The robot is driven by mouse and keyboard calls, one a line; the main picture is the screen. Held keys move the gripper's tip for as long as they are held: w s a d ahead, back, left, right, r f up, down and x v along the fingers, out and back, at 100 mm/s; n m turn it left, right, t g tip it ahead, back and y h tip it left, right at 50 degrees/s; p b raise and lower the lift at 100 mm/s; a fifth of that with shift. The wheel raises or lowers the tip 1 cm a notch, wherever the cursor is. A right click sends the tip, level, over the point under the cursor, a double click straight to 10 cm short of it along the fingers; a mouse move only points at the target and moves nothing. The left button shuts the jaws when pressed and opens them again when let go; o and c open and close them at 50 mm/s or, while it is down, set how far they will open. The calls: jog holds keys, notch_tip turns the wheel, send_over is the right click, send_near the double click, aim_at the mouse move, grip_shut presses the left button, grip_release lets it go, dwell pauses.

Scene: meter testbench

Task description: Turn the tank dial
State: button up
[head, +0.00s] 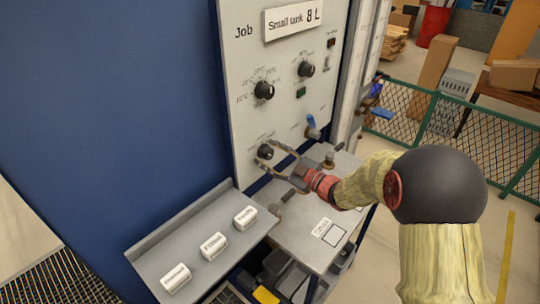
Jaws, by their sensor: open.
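A pale upright panel carries three black round dials: an upper left dial (264,90), an upper right dial (306,69) and a lower dial (266,152). Their scale markings are too small to read surely, so I cannot tell which is the tank dial. A sign (292,18) beside the word "Job" reads "Small tank 8 L". My gripper (264,154) is open at the lower dial, its fingers apart on either side of it in the picture. I cannot tell whether they touch it.
A blue-handled valve (311,127) sits right of the lower dial, above a grey bench (300,236). A sloped shelf (200,228) with three white labelled blocks is at front left. A green mesh fence (440,117) stands behind at right.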

jog(key=v, duration=1.2)
dwell(0.3)
